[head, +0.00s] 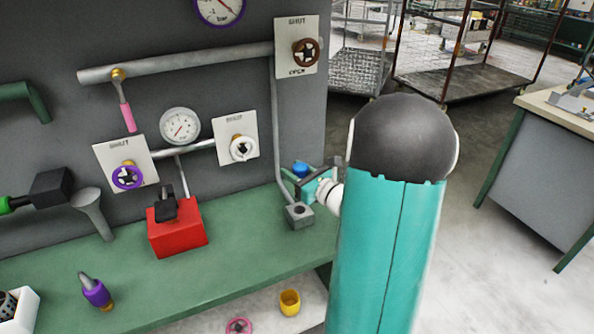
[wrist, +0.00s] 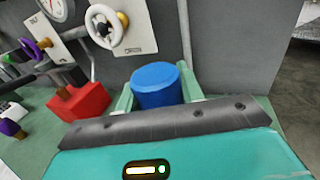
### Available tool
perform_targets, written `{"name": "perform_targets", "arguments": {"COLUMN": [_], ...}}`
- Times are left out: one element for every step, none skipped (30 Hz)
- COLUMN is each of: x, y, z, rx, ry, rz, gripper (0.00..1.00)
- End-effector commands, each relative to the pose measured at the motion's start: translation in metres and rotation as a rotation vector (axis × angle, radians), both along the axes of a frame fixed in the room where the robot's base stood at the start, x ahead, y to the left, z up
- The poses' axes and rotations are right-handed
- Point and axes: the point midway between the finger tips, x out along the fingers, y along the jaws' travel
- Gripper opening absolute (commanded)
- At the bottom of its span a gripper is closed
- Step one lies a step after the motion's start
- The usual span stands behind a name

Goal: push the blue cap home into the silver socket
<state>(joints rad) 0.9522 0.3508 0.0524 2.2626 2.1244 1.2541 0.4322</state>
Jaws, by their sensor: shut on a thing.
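The blue cap (wrist: 156,86) is between the two green fingers of my gripper (wrist: 158,98) in the wrist view, and the gripper is shut on it. In the head view the cap (head: 301,169) shows as a small blue shape at my gripper (head: 297,177), partly hidden by the fingers. The silver socket (head: 299,215) is a grey block with a dark round opening, on the green bench near its right end. The cap is held above the socket and apart from it. The socket is hidden in the wrist view.
A red box (head: 178,233) with a black top stands left of the socket on the green bench (head: 240,245). A grey vertical pipe (head: 277,130) runs down the panel just behind the socket. A funnel (head: 92,205) and a purple-bodied object (head: 96,292) are farther left.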

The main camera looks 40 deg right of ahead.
Motion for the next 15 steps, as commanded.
{"name": "perform_targets", "arguments": {"x": [0.001, 0.001, 0.001, 0.001, 0.001, 0.001, 0.001, 0.001, 0.001, 0.001, 0.001, 0.001, 0.001, 0.001, 0.001], "y": [0.001, 0.001, 0.001, 0.001, 0.002, 0.002, 0.002, 0.002, 0.003, 0.003, 0.003, 0.003, 0.003, 0.003, 0.003], "z": [0.001, 0.001, 0.001, 0.001, 0.001, 0.000, -0.002, -0.003, -0.005, -0.007, -0.009, -0.013, -0.016, -0.018, -0.022], "rx": [-0.001, -0.001, -0.001, -0.001, -0.001, 0.000, 0.000, 0.001, 0.001, 0.002, 0.003, 0.003, 0.003, 0.002, 0.003], "ry": [-0.002, -0.002, -0.001, -0.001, -0.001, -0.001, -0.001, -0.001, -0.001, -0.001, -0.001, 0.000, 0.000, 0.000, 0.001], "rz": [0.002, 0.002, 0.002, 0.002, 0.002, 0.002, 0.002, 0.002, 0.002, 0.002, 0.002, 0.002, 0.002, 0.002, 0.002], "gripper": [0.08, 0.08, 0.08, 0.08, 0.08, 0.08, 0.08, 0.08, 0.08, 0.08, 0.08, 0.08, 0.08, 0.08, 0.08]}}
